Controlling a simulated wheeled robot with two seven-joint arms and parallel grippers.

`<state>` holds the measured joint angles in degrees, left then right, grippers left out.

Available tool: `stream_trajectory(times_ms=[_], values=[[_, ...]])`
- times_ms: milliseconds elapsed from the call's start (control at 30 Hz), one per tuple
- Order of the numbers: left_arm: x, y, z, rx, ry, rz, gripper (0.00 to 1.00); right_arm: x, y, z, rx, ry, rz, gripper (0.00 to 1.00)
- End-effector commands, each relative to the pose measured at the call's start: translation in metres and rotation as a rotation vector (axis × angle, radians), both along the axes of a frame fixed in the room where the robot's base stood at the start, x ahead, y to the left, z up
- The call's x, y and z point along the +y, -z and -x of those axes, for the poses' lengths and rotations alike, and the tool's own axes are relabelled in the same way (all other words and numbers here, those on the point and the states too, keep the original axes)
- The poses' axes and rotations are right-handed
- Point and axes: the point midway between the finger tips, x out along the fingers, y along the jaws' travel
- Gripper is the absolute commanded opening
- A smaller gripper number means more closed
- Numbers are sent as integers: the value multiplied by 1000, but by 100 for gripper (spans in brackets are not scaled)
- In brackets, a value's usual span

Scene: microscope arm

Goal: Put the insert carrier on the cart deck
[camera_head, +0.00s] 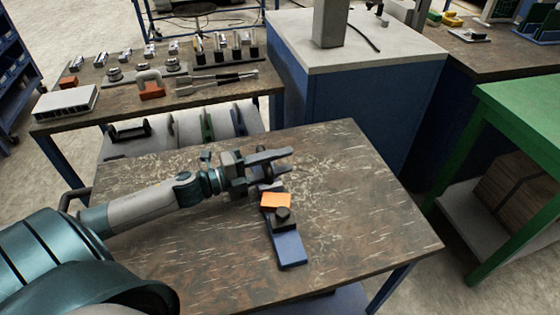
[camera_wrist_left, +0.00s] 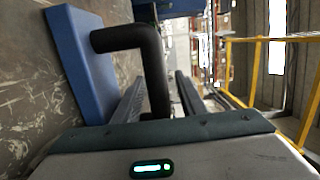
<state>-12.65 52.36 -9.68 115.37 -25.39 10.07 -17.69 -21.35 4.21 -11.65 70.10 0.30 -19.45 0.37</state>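My left gripper (camera_head: 280,163) is open above this deck, just behind the orange block. In the left wrist view, a bent black handle (camera_wrist_left: 155,70) beside a blue slab (camera_wrist_left: 82,65) appears between the open fingers of my left gripper (camera_wrist_left: 160,95). Whether they touch it is unclear. My right gripper is not in view.
A back bench (camera_head: 210,100) holds a grey rack, several metal cylinders and orange pieces. A blue cabinet (camera_head: 340,115) with a pale top stands behind the deck. A green table (camera_head: 525,110) stands at right. The deck's right side is clear.

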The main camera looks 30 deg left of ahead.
Motion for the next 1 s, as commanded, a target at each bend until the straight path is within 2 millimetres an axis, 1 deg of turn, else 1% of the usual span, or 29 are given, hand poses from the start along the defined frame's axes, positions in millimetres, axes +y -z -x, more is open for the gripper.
stream_trajectory(times_ms=[367, 533, 767, 900, 1000], values=[[0, -3, 0, -1, 0, -1, 37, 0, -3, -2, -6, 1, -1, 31], [4, -1, 6, 1, -1, 0, 37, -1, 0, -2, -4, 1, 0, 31], [15, 0, 22, 2, 0, 0, 37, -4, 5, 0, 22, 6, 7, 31], [25, 0, 36, 3, -1, 0, 37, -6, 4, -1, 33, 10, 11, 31], [32, 0, 45, 2, -1, 0, 37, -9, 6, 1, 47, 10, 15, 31]])
